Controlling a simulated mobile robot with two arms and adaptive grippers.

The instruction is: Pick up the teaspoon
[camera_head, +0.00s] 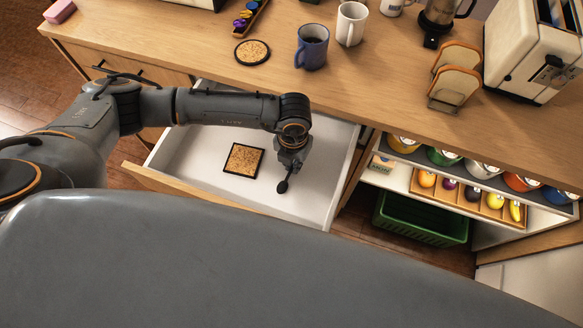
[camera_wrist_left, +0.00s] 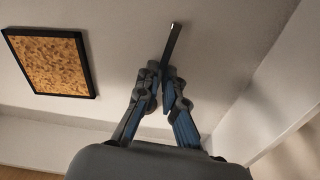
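My left gripper (camera_head: 288,168) points down into the open white drawer (camera_head: 200,155). In the left wrist view, its two fingers (camera_wrist_left: 161,72) are close together around a thin dark strip, which looks like the teaspoon (camera_wrist_left: 173,42). One end of the strip sticks out past the fingertips. In the head view, a small dark spoon-like end (camera_head: 283,186) shows just below the gripper. The rest is hidden by the fingers. I cannot tell whether it touches the drawer floor. My right gripper is out of view.
A square cork coaster (camera_head: 243,160) lies in the drawer, left of the gripper. The counter above holds a blue mug (camera_head: 311,47), a white mug (camera_head: 351,23), a round coaster (camera_head: 252,52) and a toaster (camera_head: 535,50). A green crate (camera_head: 420,220) stands right of the drawer.

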